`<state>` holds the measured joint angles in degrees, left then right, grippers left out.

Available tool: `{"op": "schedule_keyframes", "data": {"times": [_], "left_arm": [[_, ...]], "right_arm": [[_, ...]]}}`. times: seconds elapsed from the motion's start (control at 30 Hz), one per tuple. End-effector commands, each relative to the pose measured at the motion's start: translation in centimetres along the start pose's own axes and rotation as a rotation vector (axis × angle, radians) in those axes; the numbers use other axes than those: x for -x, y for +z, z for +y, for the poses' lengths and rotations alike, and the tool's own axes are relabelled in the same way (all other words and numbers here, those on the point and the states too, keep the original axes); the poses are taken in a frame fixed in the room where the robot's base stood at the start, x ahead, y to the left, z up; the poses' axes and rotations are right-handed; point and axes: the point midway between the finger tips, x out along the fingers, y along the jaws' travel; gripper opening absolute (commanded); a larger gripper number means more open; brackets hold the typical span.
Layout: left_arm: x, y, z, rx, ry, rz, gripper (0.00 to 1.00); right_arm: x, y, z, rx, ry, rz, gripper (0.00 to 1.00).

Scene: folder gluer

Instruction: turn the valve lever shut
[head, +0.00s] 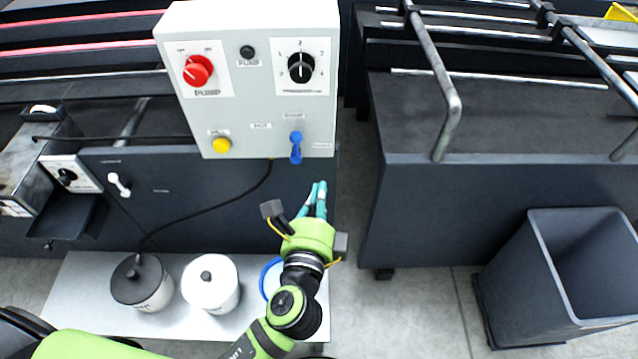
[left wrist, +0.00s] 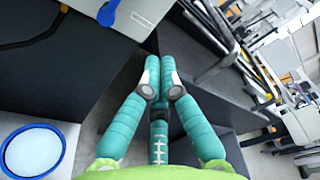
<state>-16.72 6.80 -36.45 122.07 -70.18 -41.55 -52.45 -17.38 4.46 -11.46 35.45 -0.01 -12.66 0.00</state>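The blue valve lever (head: 296,147) is on the lower right of the grey control box's front face, with its handle pointing straight down. It also shows at the top of the left wrist view (left wrist: 108,12). My left gripper (head: 318,186) is below the lever and slightly to its right, apart from it. Its teal fingers point up towards the box, and in the left wrist view the fingertips (left wrist: 160,62) are nearly together with nothing between them. My right gripper is not in view.
The control box (head: 240,115) carries a red knob (head: 198,71), a black dial (head: 301,67) and a yellow button (head: 222,145). A black cable hangs below it. A black-lidded pot (head: 142,283) and a white pot (head: 211,284) stand on a shelf. A grey bin (head: 550,270) stands right.

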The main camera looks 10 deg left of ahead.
Motion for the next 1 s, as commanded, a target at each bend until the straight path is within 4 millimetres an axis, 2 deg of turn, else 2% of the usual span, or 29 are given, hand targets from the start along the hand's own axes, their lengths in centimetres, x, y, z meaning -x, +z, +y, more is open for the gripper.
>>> {"op": "schedule_keyframes", "data": {"times": [0.3, 0.37, 0.4, 0.5, 0.63, 1.0], "left_arm": [[-7.0, 0.1, -0.4, -0.001, -0.003, 0.000, 0.00], [-8.1, 0.2, -0.3, 0.001, -0.002, -0.001, 0.00], [-8.4, 0.8, -0.5, 0.000, 0.000, -0.001, 0.00], [-8.6, 2.4, -0.4, -0.001, -0.001, 0.001, 0.00], [-8.9, 3.5, -0.2, 0.002, 0.000, 0.002, 0.00], [-9.0, 3.9, 0.0, 0.003, -0.001, 0.003, 0.00]], "right_arm": [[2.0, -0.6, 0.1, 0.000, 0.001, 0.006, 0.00], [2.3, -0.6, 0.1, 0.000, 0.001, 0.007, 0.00], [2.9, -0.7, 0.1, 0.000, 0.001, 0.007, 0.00], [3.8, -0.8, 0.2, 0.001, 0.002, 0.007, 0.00], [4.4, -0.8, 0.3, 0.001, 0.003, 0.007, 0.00], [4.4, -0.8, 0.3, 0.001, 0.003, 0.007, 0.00]]}}
